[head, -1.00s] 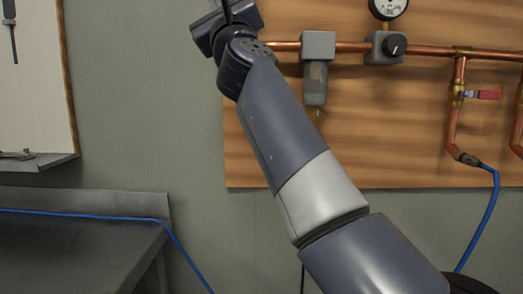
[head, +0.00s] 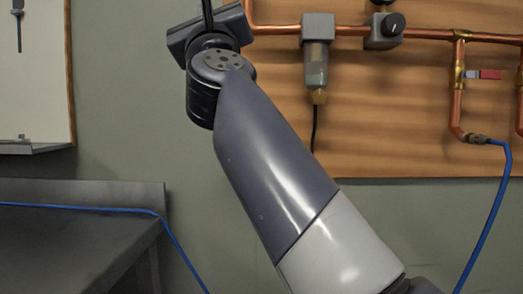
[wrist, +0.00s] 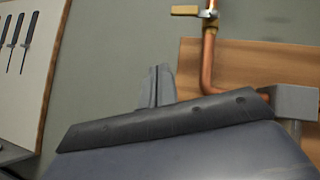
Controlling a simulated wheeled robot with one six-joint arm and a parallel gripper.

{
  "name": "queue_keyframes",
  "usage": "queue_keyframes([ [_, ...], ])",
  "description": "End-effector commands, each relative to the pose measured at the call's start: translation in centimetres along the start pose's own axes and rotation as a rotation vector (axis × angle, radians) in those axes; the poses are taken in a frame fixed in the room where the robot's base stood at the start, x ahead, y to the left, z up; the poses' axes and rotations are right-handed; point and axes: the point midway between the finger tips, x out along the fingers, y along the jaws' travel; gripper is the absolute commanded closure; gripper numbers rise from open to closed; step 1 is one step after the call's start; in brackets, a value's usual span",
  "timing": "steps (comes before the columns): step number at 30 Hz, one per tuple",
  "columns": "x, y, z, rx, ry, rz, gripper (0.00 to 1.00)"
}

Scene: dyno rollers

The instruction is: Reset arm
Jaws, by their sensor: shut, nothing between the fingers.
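My arm reaches up across the middle of the head view, in front of the wall. Its wrist end is at the upper left of centre, and the fingertips are not visible there. In the wrist view my gripper (wrist: 157,80) shows beyond the dark edge of its own body. Its two fingers are together, with nothing between them. They point toward the grey wall, apart from the pipes.
A wooden board (head: 400,120) carries copper pipes (head: 455,105), a filter (head: 316,70), a knob regulator (head: 384,30) and a red-handled valve (head: 483,74). A blue hose (head: 487,220) hangs at right. A grey bench (head: 70,250) and tool panel (head: 40,80) stand left.

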Motion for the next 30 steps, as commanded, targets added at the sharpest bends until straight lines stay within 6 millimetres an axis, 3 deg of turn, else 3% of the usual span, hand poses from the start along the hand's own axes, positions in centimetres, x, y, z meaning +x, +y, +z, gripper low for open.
queue_keyframes([
  [6, 4.0, -1.1, 0.2, 0.000, 0.002, -0.001, 1.00],
  [21, 10.3, -2.7, 0.0, 0.000, 0.001, 0.000, 1.00],
  [30, 11.0, -3.7, -0.2, -0.105, 0.016, 0.097, 1.00],
])
